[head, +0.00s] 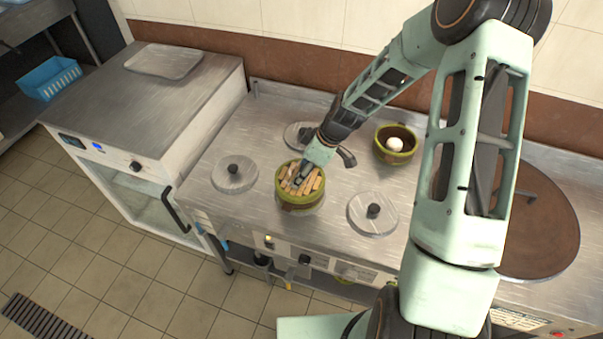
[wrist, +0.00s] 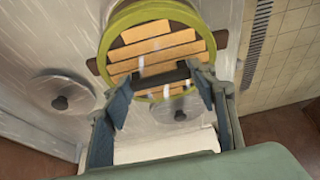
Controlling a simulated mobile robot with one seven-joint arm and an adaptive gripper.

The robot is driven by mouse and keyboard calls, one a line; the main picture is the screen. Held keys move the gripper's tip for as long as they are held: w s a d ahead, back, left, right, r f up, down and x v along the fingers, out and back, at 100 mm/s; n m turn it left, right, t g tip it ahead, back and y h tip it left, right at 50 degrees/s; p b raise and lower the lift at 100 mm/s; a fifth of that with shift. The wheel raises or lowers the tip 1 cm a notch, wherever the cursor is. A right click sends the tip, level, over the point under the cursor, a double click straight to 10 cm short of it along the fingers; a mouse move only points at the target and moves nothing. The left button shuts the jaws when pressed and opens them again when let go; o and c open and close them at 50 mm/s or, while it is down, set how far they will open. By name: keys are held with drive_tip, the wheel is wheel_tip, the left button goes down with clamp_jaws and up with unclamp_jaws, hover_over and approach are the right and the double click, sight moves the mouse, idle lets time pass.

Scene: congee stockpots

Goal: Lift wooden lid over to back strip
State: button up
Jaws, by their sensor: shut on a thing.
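The wooden lid (head: 312,186), made of pale slats, lies inside the rim of a green-brown pot (head: 300,204) on the steel counter. In the wrist view, the slatted lid (wrist: 155,48) carries a dark bar handle (wrist: 160,76), and the pot's green rim (wrist: 113,30) surrounds it. My gripper (head: 303,180) reaches down onto the lid from above. In the wrist view, my gripper's fingers (wrist: 163,82) close on the two ends of the handle. Whether the lid is clear of the pot cannot be told. The back strip (head: 349,106) of the counter runs along the wall.
Round steel covers with black knobs lie left (head: 235,173), right (head: 372,213) and behind (head: 299,134) the pot. A second pot (head: 396,156), open with a white thing inside, stands behind right. A large brown disc (head: 540,240) lies at the right, partly behind my arm.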

drive_tip(key=shift+r, duration=0.35)
wheel_tip(320, 180, up, 2)
drive_tip(key=shift+r, duration=0.2)
drive_tip(key=s+d+r, duration=0.5)
drive_tip(key=s+r, duration=0.5)
drive_tip(key=s, duration=0.3)
drive_tip(key=w+d+r+m+t+h, duration=0.2)
drive_tip(key=w+d+r+m+h, duration=0.2)
drive_tip(key=w+r+m, duration=0.4)
drive_tip(key=m, duration=0.5)
drive_tip(key=shift+w+d+r+t, duration=0.25)
drive_tip(key=shift+d+r+t, duration=0.1)
drive_tip(key=shift+t, duration=0.05)
